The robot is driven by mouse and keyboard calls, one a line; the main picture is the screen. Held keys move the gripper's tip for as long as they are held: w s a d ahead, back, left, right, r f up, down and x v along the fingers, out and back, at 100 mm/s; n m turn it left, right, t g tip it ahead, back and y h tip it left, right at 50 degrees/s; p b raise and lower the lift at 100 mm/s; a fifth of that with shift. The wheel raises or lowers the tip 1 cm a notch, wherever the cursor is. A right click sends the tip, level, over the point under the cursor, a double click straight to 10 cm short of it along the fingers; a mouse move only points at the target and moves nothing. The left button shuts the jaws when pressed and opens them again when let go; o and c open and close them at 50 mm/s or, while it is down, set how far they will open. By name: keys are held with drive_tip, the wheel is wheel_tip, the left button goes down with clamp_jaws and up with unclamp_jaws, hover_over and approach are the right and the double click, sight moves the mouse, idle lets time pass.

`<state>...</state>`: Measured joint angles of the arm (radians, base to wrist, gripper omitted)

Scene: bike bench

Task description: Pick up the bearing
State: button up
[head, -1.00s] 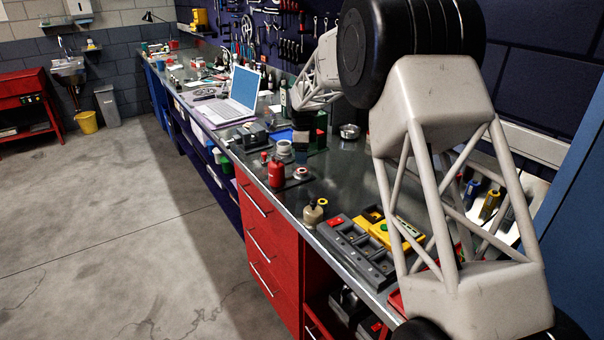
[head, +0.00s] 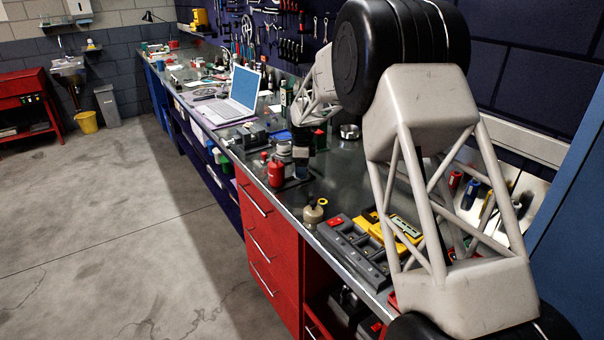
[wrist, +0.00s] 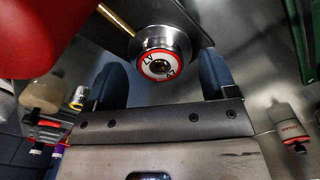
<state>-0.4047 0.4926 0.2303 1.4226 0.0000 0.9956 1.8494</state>
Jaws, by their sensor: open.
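The bearing (wrist: 160,58) is a round metal piece with a red and white ring, lettering and a dark centre. In the wrist view it sits between the two blue fingers of my open gripper (wrist: 163,68); I cannot tell whether they touch it. In the head view my gripper (head: 301,160) points down over the workbench, just right of a red bottle, and hides most or all of the bearing.
The red bottle (head: 276,172) stands close to my gripper's left, large in the wrist view (wrist: 35,35). A tan jar (head: 313,213) and a grey tray (head: 352,250) are nearer along the bench (head: 352,180). A metal bowl (head: 349,132) stands behind.

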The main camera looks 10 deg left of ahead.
drive_tip(key=shift+f, duration=0.4)
drive_tip(key=c, duration=1.2)
drive_tip(key=shift+o, duration=0.2)
wheel_tip(320, 180, up, 10)
idle(0.3)
drive_tip(key=shift+w+a, duration=0.1)
drive_tip(key=shift+w, duration=0.05)
idle(0.4)
